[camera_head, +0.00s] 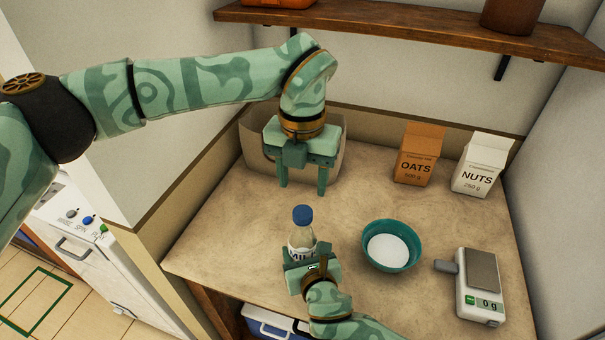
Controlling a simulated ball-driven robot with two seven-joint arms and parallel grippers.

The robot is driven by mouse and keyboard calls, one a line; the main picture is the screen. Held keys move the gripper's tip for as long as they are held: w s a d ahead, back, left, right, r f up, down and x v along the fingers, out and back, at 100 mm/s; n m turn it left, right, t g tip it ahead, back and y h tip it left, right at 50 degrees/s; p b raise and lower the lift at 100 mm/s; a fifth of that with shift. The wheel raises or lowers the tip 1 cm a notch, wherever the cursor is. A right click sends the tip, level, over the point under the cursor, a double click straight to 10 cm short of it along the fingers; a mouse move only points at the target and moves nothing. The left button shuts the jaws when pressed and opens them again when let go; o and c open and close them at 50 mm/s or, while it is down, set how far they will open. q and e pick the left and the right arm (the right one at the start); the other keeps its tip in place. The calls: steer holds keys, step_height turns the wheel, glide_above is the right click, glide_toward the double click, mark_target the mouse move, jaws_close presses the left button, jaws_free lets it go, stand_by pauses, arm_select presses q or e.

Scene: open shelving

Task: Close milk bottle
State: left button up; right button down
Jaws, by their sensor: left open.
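The milk bottle (302,238) stands upright near the front of the counter, with a white label partly hidden. A blue cap (302,214) sits on its top; how tightly it is seated I cannot tell. My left gripper (302,182) is open and empty, pointing down. In the picture it is just above the cap and apart from it. My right gripper (309,252) comes in from the bottom and is shut around the lower part of the bottle, hiding its base.
A teal bowl with white contents (391,264) is right of the bottle. A kitchen scale (480,284) reads 0 g at the far right. Oats (419,155) and nuts (481,164) cartons stand behind. A beige bin (258,138) is behind my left gripper. A wooden shelf (420,27) hangs above.

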mark_target(302, 212)
arm_select(q)
step_height(302, 212, down, 8)
steer(key=shift+r, duration=0.2)
stand_by(0.3)
steer(key=c, duration=1)
steer(key=o, duration=1.1)
steer(key=shift+o, duration=0.2)
steer(key=shift+r, duration=0.1)
step_height(302, 212, up, 12)
